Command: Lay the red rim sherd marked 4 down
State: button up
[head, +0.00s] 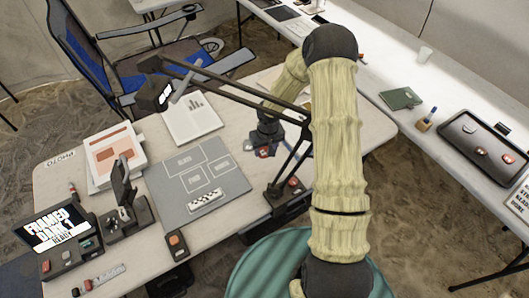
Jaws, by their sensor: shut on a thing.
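My gripper (267,141) points down over the table, at the right of the grey mat (160,196). It is shut on a small red piece (264,153), most likely the red rim sherd. Its mark is too small to read, and the fingers are partly hidden. I cannot tell whether the piece touches the table. The mat has several outlined boxes and a black-and-white scale bar (206,200) near its front.
A black lamp arm (230,84) spans above the mat. A screen box (55,231), an open device (124,205) and papers (116,158) stand left. A dark tray (463,147) with red pieces lies on the right table.

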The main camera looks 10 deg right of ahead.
dwell(0.4)
jog(key=shift+s+a+r+m, duration=0.2)
jog(key=shift+s+r+m, duration=0.2)
jog(key=shift+r, duration=0.15)
jog(key=shift+s+a+r+m, duration=0.15)
jog(key=shift+s+r+m, duration=0.2)
jog(key=shift+r, duration=0.15)
jog(key=shift+d, duration=0.1)
jog(key=shift+w+f, duration=0.1)
jog(key=shift+w, duration=0.05)
jog(key=shift+w+d, duration=0.1)
